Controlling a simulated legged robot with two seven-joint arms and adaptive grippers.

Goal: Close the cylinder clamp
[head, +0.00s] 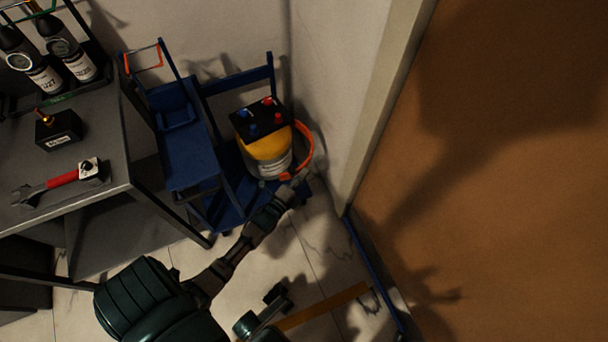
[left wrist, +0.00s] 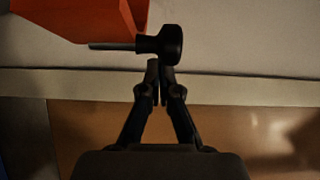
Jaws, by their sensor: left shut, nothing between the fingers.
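The yellow and grey cylinder (head: 268,150) stands on a blue cart, with a black top part carrying red and blue knobs. The orange clamp (head: 309,146) curves around its right side, with a gap to the cylinder there; whether its far end is attached is hidden. My left gripper (head: 301,179) is at the clamp's lower front end. In the left wrist view, its fingers (left wrist: 160,72) are shut and empty, just below a black knob (left wrist: 172,44) on a thin rod, beside the orange clamp (left wrist: 112,16). I cannot tell if they touch the knob.
The blue cart (head: 190,165) stands against the wall, left of the cylinder. A grey table (head: 105,120) at left holds bottles, a red-handled wrench (head: 62,180) and a black box (head: 58,130). A brown door (head: 500,150) is close on the right.

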